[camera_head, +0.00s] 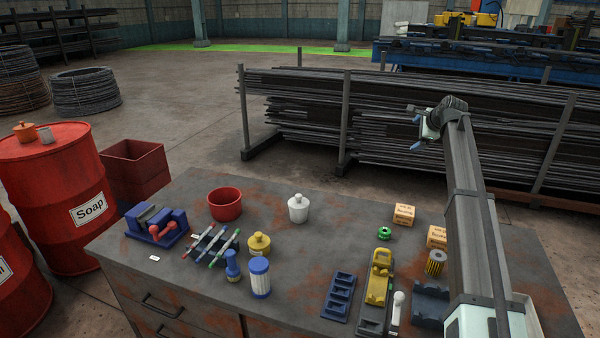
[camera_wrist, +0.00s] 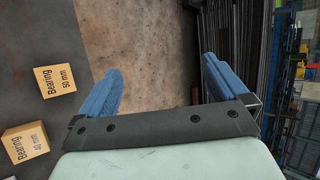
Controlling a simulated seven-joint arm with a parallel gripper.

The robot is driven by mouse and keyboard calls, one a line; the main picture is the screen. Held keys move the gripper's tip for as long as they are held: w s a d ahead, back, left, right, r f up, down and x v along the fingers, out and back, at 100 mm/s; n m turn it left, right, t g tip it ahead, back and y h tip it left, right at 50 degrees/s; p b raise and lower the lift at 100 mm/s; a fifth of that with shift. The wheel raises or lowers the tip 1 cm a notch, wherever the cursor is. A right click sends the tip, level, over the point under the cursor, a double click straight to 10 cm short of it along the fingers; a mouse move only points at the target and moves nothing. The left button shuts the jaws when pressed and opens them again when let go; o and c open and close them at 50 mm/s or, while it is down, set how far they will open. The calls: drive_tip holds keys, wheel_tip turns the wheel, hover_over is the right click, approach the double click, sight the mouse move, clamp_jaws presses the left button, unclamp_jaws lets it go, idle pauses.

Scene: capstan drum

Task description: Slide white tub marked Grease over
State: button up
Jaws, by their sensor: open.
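A white tub (camera_head: 298,208) with a knobbed lid stands upright near the back edge of the workbench (camera_head: 330,245) in the head view. No Grease marking can be read on it from here. My gripper (camera_head: 414,128) is raised at the upper right, well away from the tub, with its blue fingers spread apart. In the wrist view my gripper (camera_wrist: 161,67) is open with nothing between the fingers. The tub does not show in the wrist view.
A red bowl (camera_head: 225,204) stands left of the tub, and a yellow pot (camera_head: 259,245) in front of it. A green ring (camera_head: 384,233) and bearing box (camera_head: 403,215) lie to its right. Bare bench surrounds the tub. Steel bars (camera_head: 300,110) are racked behind.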

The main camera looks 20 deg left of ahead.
drive_tip(key=s+a+f+n+g+h, duration=0.1)
drive_tip(key=s+a+f+g, duration=0.25)
drive_tip(key=a, duration=0.65)
drive_tip(key=s+a+f+g, duration=0.2)
drive_tip(key=s+a+f, duration=0.2)
drive_tip(key=a, duration=0.7)
drive_tip(key=g+h, duration=0.3)
drive_tip(key=h, duration=0.1)
hover_over(300, 205)
drive_tip(key=w+a, duration=0.1)
drive_tip(key=w, duration=0.1)
wheel_tip(300, 205, down, 4)
drive_tip(key=shift+s+r+n, duration=0.1)
drive_tip(key=shift+s+n, duration=0.05)
drive_tip(key=shift+n, duration=0.25)
wheel_tip(300, 205, down, 14)
drive_tip(key=shift+r, duration=0.1)
drive_tip(key=shift+c, duration=0.5)
drive_tip(key=shift+d, duration=0.1)
drive_tip(key=c, duration=1.1)
